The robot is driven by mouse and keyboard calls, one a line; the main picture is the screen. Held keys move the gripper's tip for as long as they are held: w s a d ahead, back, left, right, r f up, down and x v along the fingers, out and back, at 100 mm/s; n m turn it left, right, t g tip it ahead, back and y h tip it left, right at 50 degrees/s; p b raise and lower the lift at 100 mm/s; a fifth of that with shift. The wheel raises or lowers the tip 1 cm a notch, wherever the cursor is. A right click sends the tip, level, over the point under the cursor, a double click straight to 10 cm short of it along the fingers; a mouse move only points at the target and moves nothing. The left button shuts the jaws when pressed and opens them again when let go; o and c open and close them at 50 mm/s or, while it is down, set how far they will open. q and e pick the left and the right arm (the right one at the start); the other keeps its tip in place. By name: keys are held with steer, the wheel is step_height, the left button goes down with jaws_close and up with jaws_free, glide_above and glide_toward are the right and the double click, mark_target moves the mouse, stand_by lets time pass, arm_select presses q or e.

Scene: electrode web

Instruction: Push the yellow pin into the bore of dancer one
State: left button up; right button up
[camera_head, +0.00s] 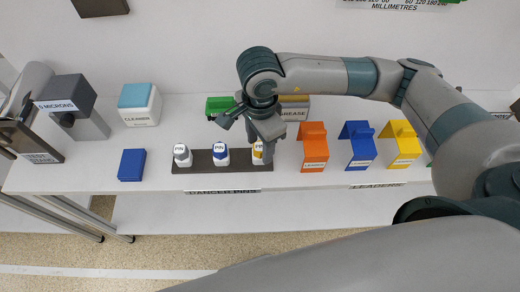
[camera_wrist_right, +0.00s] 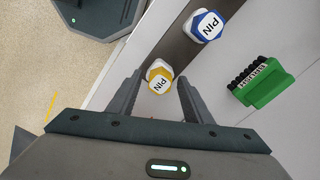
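The yellow pin (camera_head: 257,153) has a white top lettered PIN and a yellow band. It stands at the right end of the dark pin rack (camera_head: 200,169), partly hidden by my right gripper. My right gripper (camera_head: 265,150) is over it, pointing down. In the right wrist view the yellow pin (camera_wrist_right: 159,77) shows between the two open fingers, near their tips, with a gap to each finger. My left gripper is not in view. I cannot make out dancer one or its bore.
A blue pin (camera_head: 221,154) and a grey pin (camera_head: 182,155) stand in the rack's other places. Orange (camera_head: 314,148), blue (camera_head: 358,145) and yellow blocks (camera_head: 399,145) stand to the right. A green brush (camera_wrist_right: 264,83) lies behind the rack. A blue box (camera_head: 132,165) is left.

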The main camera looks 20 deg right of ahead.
steer(key=c, duration=1)
steer(key=shift+o, duration=0.2)
steer(key=shift+r, duration=0.1)
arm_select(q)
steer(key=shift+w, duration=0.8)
arm_select(e)
steer(key=shift+r, duration=0.1)
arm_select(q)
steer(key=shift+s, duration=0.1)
arm_select(e)
steer(key=shift+r, duration=0.1)
steer(key=shift+r, duration=0.25)
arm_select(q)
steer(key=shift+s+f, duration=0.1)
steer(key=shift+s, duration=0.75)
